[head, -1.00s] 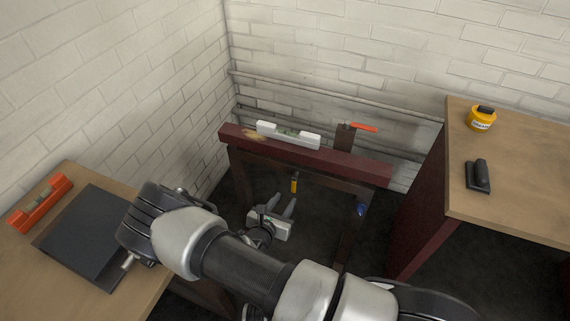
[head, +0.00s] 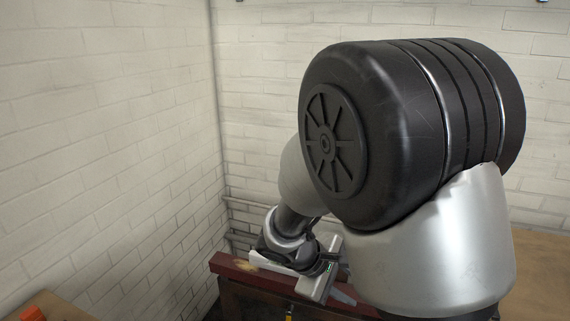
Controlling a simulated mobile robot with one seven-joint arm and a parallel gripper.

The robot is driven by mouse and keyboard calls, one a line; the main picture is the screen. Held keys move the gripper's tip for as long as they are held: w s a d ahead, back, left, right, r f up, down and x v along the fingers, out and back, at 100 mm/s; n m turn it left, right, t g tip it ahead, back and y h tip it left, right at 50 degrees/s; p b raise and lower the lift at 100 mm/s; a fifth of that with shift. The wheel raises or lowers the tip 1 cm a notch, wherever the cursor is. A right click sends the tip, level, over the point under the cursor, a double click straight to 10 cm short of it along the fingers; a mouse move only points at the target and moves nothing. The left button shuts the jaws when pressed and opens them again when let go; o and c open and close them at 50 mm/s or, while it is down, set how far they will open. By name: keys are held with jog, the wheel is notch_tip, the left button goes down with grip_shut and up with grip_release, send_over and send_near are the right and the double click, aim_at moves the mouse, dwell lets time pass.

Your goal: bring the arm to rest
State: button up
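My arm fills the right half of the head view, raised with a large black joint close to the camera. My gripper (head: 340,291) hangs at the lower middle, in front of or over the dark red beam (head: 233,265). Its pale body shows beside the wrist, and part of a grey finger shows. The arm hides the rest, so its opening is unclear. The white end of a level (head: 264,259) shows on the beam, left of the wrist. Whether the gripper touches the level or beam cannot be told.
Brick walls meet in a corner behind the beam, with pipes (head: 240,205) along the back wall. Bits of a wooden table (head: 60,308) and an orange item (head: 32,312) show at lower left. A wooden top (head: 542,262) shows at right, mostly hidden by my arm.

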jog(key=s+r+m+t+y, duration=0.3)
jog(key=s+r+m+y, duration=0.55)
jog(key=s+r, duration=0.8)
notch_tip(320, 180, up, 14)
jog(key=m+h+p, duration=0.1)
jog(key=m+p, duration=0.1)
jog(key=p, duration=1.1)
jog(key=shift+a+f+p, duration=0.2)
jog(key=shift+p, duration=0.15)
